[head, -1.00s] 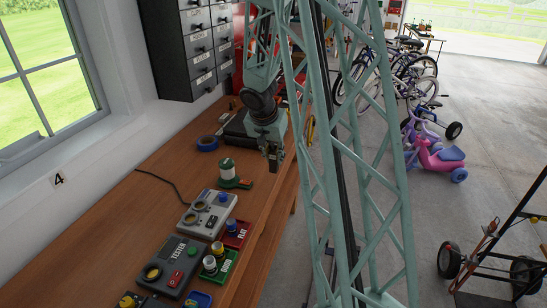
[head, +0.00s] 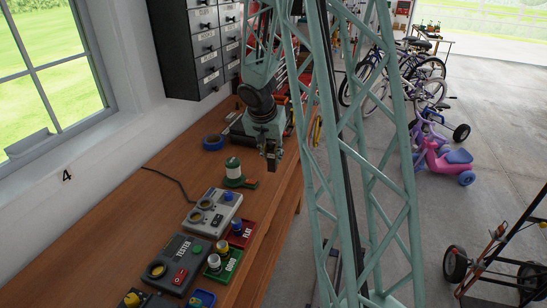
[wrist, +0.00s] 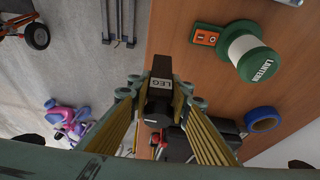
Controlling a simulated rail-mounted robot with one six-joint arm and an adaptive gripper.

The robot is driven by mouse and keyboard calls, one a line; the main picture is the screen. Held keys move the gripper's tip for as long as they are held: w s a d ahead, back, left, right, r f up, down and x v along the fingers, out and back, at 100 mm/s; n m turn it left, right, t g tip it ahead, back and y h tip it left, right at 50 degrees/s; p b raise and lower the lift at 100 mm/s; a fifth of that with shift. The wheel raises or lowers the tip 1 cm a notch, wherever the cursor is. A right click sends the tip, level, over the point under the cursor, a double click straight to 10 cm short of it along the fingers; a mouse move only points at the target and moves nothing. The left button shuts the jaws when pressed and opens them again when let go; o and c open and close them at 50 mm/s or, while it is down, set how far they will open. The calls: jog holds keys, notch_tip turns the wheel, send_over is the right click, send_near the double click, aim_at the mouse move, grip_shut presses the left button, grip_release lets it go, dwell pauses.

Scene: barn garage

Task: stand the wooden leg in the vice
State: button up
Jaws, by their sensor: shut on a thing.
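My gripper (head: 272,160) hangs over the right edge of the bench, just right of the green and white lantern. In the head view the leg is too small and dark to tell from the fingers. I cannot make out a vice for certain in either view.
The lantern (head: 233,172), blue tape roll (head: 213,142), grey panel box (head: 213,211), tester (head: 178,264), and green (head: 226,265) and red trays (head: 243,234) stand on the bench (head: 120,238). A black drawer cabinet (head: 200,48) is behind. Bikes and a pink-purple ride-on toy (head: 443,162) are on the floor.

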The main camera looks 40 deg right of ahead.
jog(key=w+a+r+n+y+b, duration=0.1)
jog(key=w+a+r+n, duration=0.1)
jog(key=a, duration=1)
jog(key=w+a+r+n+t+y, duration=0.1)
jog(key=a+r+n, duration=0.4)
jog(key=a, duration=0.8)
jog(key=w+a+r+n+t+y+b, duration=0.1)
jog(key=w+a+r+n, duration=0.3)
jog(key=a, duration=0.8)
jog(key=shift+a+r+y+b, duration=0.2)
jog(key=shift+y+b, duration=0.1)
jog(key=shift+y, duration=0.1)
jog(key=shift+a, duration=0.15)
